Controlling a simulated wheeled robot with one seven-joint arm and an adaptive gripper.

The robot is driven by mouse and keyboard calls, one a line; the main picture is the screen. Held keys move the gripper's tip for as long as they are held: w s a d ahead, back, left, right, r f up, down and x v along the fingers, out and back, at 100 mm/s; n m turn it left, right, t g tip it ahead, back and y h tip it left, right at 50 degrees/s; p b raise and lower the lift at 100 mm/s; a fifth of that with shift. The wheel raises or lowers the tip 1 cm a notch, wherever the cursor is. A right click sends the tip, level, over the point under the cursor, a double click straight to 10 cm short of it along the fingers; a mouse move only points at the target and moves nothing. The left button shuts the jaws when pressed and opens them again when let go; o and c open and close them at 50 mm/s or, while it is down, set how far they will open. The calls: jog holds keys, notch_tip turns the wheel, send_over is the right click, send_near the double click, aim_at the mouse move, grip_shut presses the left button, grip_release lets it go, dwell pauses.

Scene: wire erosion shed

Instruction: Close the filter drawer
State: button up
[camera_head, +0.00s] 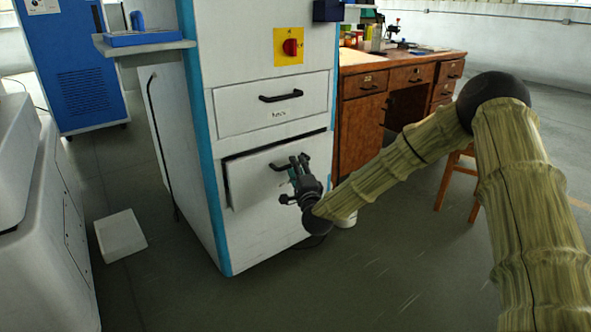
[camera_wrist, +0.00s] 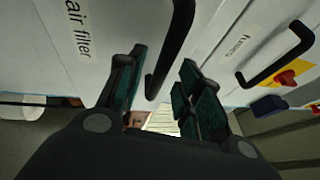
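The white machine cabinet (camera_head: 262,240) has two drawers. The lower drawer (camera_head: 250,182) stands out a little, with a dark gap along its top and left edges. In the wrist view its front (camera_wrist: 75,60) carries a label that seems to read "air filter". Its black bar handle (camera_wrist: 172,45) lies between my fingers in that view. My gripper (camera_head: 298,172) is at the right part of this drawer front, by the handle. It also shows in the wrist view (camera_wrist: 160,92), fingers apart. I cannot tell whether they touch the handle.
The upper drawer (camera_head: 243,112) looks shut; its black handle (camera_head: 281,96) is above my gripper. A red knob on a yellow plate (camera_head: 290,46) is higher up. A wooden desk (camera_head: 362,118) stands right of the cabinet. A white box (camera_head: 120,235) lies on the floor at left.

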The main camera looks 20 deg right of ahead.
jog(key=shift+w+r, duration=0.15)
jog(key=shift+w, duration=0.95)
grip_shut()
jog(key=shift+d, duration=0.1)
